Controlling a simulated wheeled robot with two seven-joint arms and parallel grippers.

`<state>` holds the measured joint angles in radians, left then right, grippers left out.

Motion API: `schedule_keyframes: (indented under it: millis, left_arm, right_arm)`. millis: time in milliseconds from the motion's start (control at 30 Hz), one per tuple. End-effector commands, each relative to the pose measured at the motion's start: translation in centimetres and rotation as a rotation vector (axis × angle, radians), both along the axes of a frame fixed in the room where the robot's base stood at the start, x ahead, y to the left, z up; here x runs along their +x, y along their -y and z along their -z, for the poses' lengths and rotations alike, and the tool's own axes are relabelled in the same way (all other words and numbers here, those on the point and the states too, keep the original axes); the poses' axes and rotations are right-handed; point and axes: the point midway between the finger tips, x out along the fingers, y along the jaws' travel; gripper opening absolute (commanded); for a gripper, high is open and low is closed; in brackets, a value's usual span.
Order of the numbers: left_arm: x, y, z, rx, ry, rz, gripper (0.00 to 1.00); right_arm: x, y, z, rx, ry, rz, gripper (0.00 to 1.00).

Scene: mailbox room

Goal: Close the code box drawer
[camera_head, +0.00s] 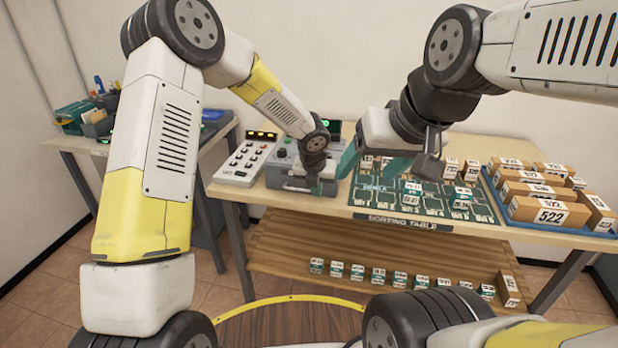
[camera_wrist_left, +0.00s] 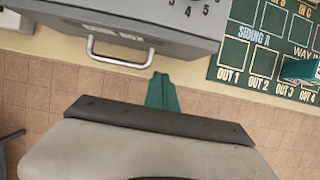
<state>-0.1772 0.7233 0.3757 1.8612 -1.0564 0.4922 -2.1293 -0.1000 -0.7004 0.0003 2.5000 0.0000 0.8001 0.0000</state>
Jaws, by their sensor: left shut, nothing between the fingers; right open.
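The grey code box (camera_head: 290,178) stands near the front edge of the sorting table. In the left wrist view its labelled drawer front (camera_wrist_left: 70,22) and metal handle (camera_wrist_left: 118,62) show at the top. I cannot tell how far the drawer is out. My left gripper (camera_head: 320,187) is shut and empty at the box's front right. In the left wrist view its teal fingertips (camera_wrist_left: 162,90) are just right of the handle's right end; contact is unclear. My right gripper (camera_head: 371,164) is open and empty above the left part of the sorting board. My left arm hides part of the box.
A white keypad panel (camera_head: 244,160) stands left of the box. The green sorting board (camera_head: 425,208) lies to the right, with a blue tray (camera_head: 578,229) of brown boxes beyond. Small blocks (camera_head: 378,274) line the lower shelf.

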Motion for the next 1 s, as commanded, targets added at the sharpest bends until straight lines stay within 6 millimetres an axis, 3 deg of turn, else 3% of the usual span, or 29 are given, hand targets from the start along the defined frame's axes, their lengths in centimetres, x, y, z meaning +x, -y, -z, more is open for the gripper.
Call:
schedule_keyframes:
  millis: [500, 733, 867, 1000]
  left_arm:
    - [-3.3, -0.8, -7.4, 0.002, -0.003, -0.003, 0.0]
    - [-4.1, -1.4, -9.4, -0.001, -0.006, -0.029, 0.0]
    - [-4.9, -4.0, -11.6, -0.042, -0.007, -0.23, 0.0]
    - [-7.4, -9.2, -15.8, -0.171, -0.007, -0.679, 0.0]
  right_arm:
    - [0.0, 0.0, 0.0, 0.0, 0.0, 0.0, 0.69]
    - [0.0, 0.0, 0.0, 0.0, 0.0, 0.0, 0.69]
    - [0.0, 0.0, 0.0, 0.0, 0.0, 0.0, 0.69]
    - [0.0, 0.0, 0.0, 0.0, 0.0, 0.0, 0.69]
